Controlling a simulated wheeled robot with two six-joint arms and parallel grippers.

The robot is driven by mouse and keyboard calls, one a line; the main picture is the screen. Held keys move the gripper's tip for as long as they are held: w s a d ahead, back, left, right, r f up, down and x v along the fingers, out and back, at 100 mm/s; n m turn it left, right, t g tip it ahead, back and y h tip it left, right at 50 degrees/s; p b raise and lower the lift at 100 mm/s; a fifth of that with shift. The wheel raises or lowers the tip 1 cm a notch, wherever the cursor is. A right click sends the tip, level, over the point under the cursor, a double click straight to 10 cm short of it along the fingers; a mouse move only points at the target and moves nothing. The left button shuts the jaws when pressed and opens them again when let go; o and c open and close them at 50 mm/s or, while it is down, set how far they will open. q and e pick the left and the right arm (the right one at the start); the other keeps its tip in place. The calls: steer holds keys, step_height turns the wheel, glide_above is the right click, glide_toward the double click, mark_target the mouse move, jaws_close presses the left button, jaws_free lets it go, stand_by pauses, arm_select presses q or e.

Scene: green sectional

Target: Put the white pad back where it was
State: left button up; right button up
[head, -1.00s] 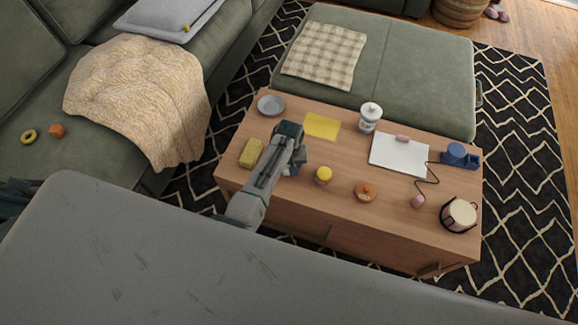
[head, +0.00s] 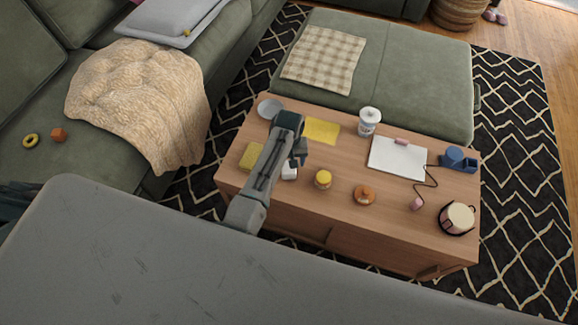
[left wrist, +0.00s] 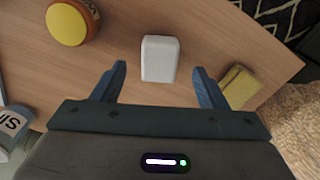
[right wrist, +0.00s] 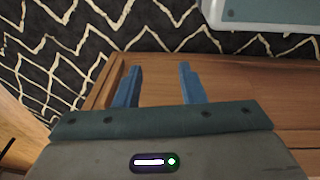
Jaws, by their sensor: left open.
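A small white block-like pad (left wrist: 160,58) lies on the wooden coffee table, centred ahead of my left gripper's fingers in the left wrist view. It also shows in the head view (head: 289,173), partly hidden by my arm. My left gripper (left wrist: 159,82) is open and empty, its fingers apart and the pad just beyond and between their tips. In the head view my left gripper (head: 299,158) hangs over the table's left half. My right gripper (right wrist: 158,78) is open and empty beside the wooden furniture edge.
A grey surface (head: 200,270) fills the foreground.

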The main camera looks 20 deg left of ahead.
mark_target(288, 170)
arm_select(q)
step_height(288, 170, up, 6)
steer(key=shift+f, duration=0.15)
arm_select(e)
steer(key=shift+s+d+f, duration=0.1)
steer(key=shift+s+f, duration=0.15)
steer(key=shift+f, duration=0.2)
steer(key=shift+s+d+f, duration=0.1)
steer(key=shift+s+f, duration=0.1)
steer(key=shift+f, duration=0.25)
arm_select(q)
steer(key=shift+a, duration=0.1)
steer(key=s+a+m+t, duration=0.2)
steer(key=s+a+t, duration=0.3)
steer(key=s+a, duration=0.15)
steer(key=s+a+f+m+g, duration=0.1)
steer(key=s+a+f, duration=0.2)
steer(key=s+f, duration=0.7)
steer(key=s+a+f+m+g, duration=0.1)
steer(key=s+a+f+g, duration=0.1)
steer(key=s+f, duration=0.9)
steer(key=s+a, duration=0.1)
steer(key=s, duration=0.3)
steer(key=shift+s+a+f+m+y, duration=0.2)
steer(key=shift+s+a+m+y, duration=0.1)
steer(key=shift+s+m+y, duration=0.1)
